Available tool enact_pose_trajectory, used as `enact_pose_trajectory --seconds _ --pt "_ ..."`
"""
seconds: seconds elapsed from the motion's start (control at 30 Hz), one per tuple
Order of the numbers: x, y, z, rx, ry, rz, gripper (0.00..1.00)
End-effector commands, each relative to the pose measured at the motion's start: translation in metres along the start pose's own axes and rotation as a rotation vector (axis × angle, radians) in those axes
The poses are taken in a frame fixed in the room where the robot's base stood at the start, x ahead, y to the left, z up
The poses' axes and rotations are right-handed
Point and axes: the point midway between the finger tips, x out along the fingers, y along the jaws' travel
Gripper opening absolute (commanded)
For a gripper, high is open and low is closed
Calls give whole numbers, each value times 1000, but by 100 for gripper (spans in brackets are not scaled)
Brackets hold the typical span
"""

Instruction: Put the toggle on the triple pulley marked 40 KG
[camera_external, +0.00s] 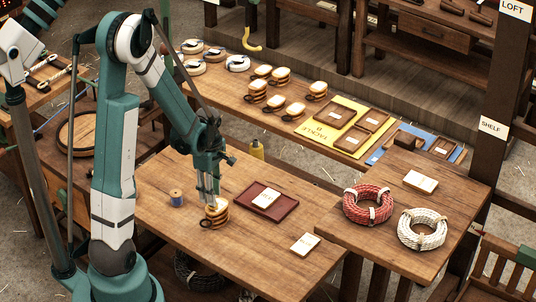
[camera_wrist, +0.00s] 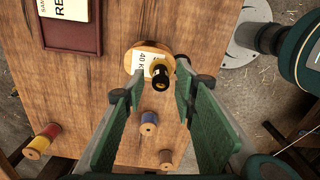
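The triple pulley (camera_wrist: 152,48), a pale wooden block with a white "40 KG" label, lies on the bench under my gripper (camera_wrist: 155,88). In the external view the pulley (camera_external: 218,211) shows as a stacked block with a dark ring, just below my gripper (camera_external: 210,198). A short black cylinder with a brass-coloured end (camera_wrist: 160,77) stands out at the pulley's side, between my fingers; I cannot tell whether it is the toggle or a pulley fitting. My green fingers are apart, with a gap around it. I cannot pick out the toggle for sure elsewhere.
A dark red tray (camera_external: 286,208) with a card lies right of the pulley. A blue spool (camera_external: 176,198) stands to its left. Red (camera_external: 348,206) and white (camera_external: 399,231) rope coils lie further right. More pulleys (camera_external: 256,92) stand on the back bench. The front bench is mostly clear.

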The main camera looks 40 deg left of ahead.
Motion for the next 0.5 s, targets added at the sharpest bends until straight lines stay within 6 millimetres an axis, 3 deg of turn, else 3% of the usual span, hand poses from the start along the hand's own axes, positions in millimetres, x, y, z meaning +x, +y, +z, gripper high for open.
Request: enact_pose_trajectory --seconds 0.5 --pt "-58 -1 0 0 0 0 28"
